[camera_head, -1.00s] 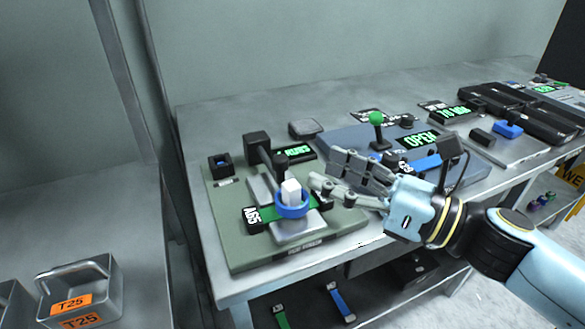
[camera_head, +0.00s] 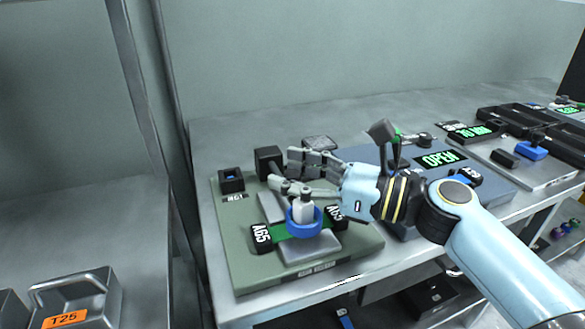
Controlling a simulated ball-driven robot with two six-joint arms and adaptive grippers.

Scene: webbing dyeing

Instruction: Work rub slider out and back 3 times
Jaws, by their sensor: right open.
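The rub slider is a white block in a blue ring (camera_head: 304,217) on the green rub tester base (camera_head: 240,271). I cannot tell whether a finger touches the block. My left gripper is not in view.
A blue-grey unit with an OPEN display (camera_head: 440,159) stands to the right, partly behind my right arm. A black box (camera_head: 269,162) and a small black switch box (camera_head: 231,180) stand at the tester's rear. A grey T25 weight (camera_head: 75,300) sits lower left.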

